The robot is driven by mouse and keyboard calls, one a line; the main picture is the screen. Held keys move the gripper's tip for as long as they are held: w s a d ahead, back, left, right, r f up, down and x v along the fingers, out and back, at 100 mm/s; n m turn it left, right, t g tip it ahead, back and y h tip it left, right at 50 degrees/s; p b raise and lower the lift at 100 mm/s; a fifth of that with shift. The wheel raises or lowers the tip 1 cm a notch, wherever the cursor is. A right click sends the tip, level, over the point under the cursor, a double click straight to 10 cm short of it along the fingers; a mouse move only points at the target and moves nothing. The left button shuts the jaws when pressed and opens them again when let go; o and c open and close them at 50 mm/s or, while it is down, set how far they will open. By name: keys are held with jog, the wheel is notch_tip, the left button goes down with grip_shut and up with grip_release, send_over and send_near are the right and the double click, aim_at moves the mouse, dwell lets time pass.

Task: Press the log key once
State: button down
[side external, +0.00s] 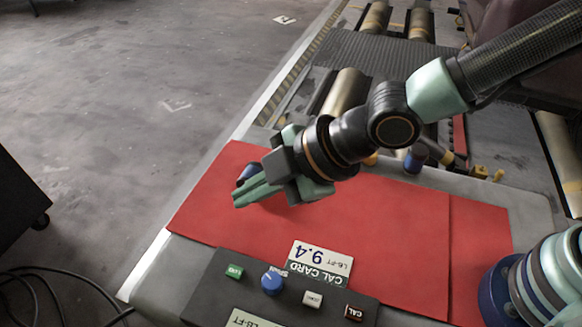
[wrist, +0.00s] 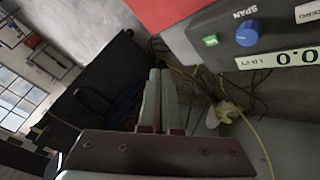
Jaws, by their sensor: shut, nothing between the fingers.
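The control box (side external: 285,300) lies at the front of the red mat. Its green key (side external: 233,272), at the left end, seems to be the log key; its lettering is too small to read surely. It also shows in the wrist view (wrist: 211,40). My gripper (side external: 240,195) is shut and empty, with its green fingers together, above the left part of the mat and behind the green key in the side view. In the wrist view the shut fingers (wrist: 154,76) are left of and below the green key, apart from it.
A blue SPAN knob (side external: 272,283) sits beside the green key. A card reading 9.4 (side external: 320,263) lies behind the box. The wrist view display (wrist: 280,58) reads 0.0.

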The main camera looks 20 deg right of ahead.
aim_at(243, 271)
jog(key=s+a, duration=0.1)
jog(key=s+a+f+n, duration=0.1)
jog(key=a+n, duration=0.1)
jog(key=shift+s+a+f+y, duration=0.3)
jog(key=shift+s+a+y, duration=0.1)
jog(key=shift+f, duration=4.4)
jog(key=shift+f, duration=0.4)
jog(key=shift+f, duration=0.4)
jog(key=shift+r, duration=0.8)
